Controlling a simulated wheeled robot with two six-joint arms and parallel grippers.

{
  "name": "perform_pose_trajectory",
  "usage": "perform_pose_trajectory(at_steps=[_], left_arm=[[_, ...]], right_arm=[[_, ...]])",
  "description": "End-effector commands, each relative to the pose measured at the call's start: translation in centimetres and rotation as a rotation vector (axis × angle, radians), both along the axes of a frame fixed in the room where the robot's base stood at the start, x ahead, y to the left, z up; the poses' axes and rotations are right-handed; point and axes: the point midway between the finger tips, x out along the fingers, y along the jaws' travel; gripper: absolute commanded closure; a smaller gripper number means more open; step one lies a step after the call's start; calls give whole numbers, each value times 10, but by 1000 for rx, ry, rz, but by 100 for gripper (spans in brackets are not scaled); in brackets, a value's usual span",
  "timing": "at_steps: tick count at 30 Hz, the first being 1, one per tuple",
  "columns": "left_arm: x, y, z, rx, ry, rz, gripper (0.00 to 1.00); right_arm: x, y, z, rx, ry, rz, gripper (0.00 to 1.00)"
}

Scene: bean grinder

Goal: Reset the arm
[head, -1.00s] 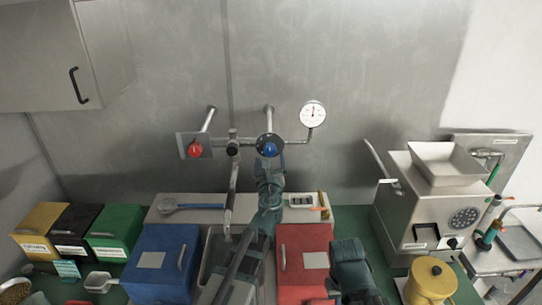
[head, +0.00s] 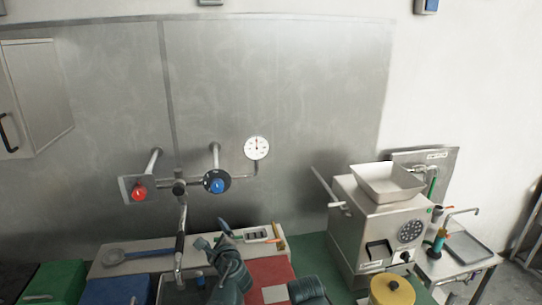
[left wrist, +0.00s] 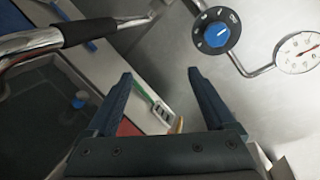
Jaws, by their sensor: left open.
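My left gripper (head: 214,237) is open and empty, low in front of the back ledge, below the blue knob (head: 217,186) and apart from it. In the left wrist view its two dark fingers (left wrist: 160,73) are spread wide with nothing between them. The blue knob on its black dial also shows there at the upper right (left wrist: 217,36). Part of my right arm (head: 308,290) shows at the bottom edge; its gripper is out of view.
A faucet (head: 181,235) stands close left of my left gripper. A red knob (head: 139,193) and gauge (head: 257,148) are on the wall. The grinder (head: 375,225) and yellow canister (head: 392,290) stand right.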

Motion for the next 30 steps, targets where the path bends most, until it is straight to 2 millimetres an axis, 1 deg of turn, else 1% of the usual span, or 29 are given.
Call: perform_pose_trajectory(at_steps=[1,2,3,4,5,6,8,9,12,15,16,18,20,24,30], left_arm=[[-13,-6,-36,-187,8,89,12],[-23,-9,-54,-301,16,151,12],[-36,-17,-79,-446,33,237,12],[-47,-23,-97,-548,50,303,12],[-58,-31,-114,-642,70,370,12],[-74,-43,-135,-756,97,460,12],[-98,-62,-163,-898,147,592,12],[-114,-76,-178,-979,181,677,12],[-153,-108,-207,-1123,270,873,12],[-185,-134,-222,-1203,347,1033,12],[-193,-141,-225,-1218,367,1072,12],[-208,-152,-230,-1241,405,1143,12],[-216,-159,-231,-1251,426,1186,12],[-224,-164,-232,-1258,445,1224,12],[-224,-164,-231,-1259,445,1225,12]], right_arm=[[0,0,-15,0,0,1,100],[0,0,-19,0,0,1,100],[0,0,-24,-1,0,2,100],[0,0,-28,-1,0,2,100],[0,0,-31,-1,0,2,100],[0,0,-35,-1,0,3,100],[0,0,-41,-1,0,4,100],[0,0,-45,-1,0,4,100],[0,0,-52,-1,0,5,100],[0,0,-58,-1,0,6,100],[0,0,-59,-1,0,6,100],[0,0,-61,-1,0,6,100],[0,0,-62,-1,0,6,100],[0,0,-62,-1,0,6,100],[0,0,-61,-1,0,6,100]])
